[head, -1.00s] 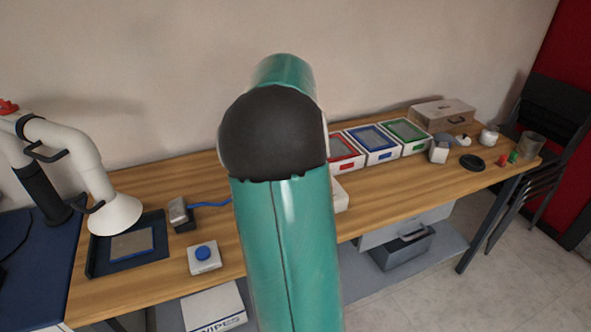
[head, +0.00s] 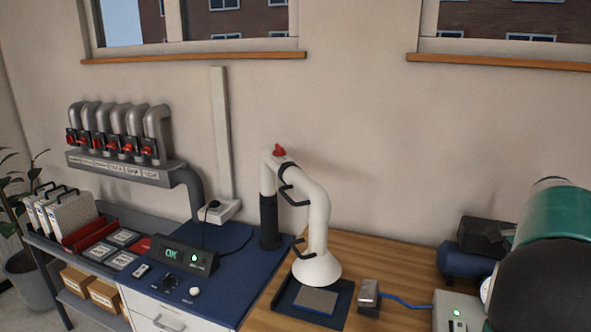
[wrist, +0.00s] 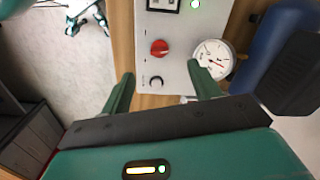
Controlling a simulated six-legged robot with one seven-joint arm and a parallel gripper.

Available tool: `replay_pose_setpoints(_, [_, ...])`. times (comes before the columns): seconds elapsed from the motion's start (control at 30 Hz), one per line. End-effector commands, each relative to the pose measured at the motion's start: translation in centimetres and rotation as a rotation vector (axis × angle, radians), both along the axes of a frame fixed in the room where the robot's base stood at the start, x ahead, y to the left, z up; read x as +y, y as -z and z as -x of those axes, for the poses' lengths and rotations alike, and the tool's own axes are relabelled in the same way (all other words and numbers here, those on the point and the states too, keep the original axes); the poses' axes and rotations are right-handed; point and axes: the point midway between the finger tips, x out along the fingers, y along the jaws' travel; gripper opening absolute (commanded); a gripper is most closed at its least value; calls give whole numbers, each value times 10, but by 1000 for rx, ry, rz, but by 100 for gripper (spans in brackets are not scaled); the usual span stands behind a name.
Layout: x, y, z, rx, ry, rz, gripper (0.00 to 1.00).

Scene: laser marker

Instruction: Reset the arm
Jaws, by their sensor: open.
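My gripper (wrist: 158,85) is open in the wrist view, with its two green fingers apart and nothing between the tips. Beyond the fingers is a white control box (wrist: 175,50) with a red knob, a black knob and a round gauge (wrist: 215,58). Whether the fingertips touch the box I cannot tell. In the head view my green and black arm shows at the right edge, and my gripper is out of view there. Part of the white box (head: 452,312) shows beside the arm.
A white fume arm (head: 318,215) with a cone hood hangs over a dark tray (head: 338,312) holding a grey plate. A small grey device (head: 369,293) with a blue hose sits right of it. A blue tank (head: 462,262) stands behind the white box. A display reading OK (head: 172,254) is on the blue bench.

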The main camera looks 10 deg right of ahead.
Motion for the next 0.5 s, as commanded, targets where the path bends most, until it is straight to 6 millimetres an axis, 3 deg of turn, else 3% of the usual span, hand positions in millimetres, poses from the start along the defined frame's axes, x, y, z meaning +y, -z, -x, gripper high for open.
replay_pose_setpoints(0.27, [131, -28, -14, -140, -486, 46, 62])
replay_pose_setpoints(0.5, [246, -35, 5, -239, -950, 146, 62])
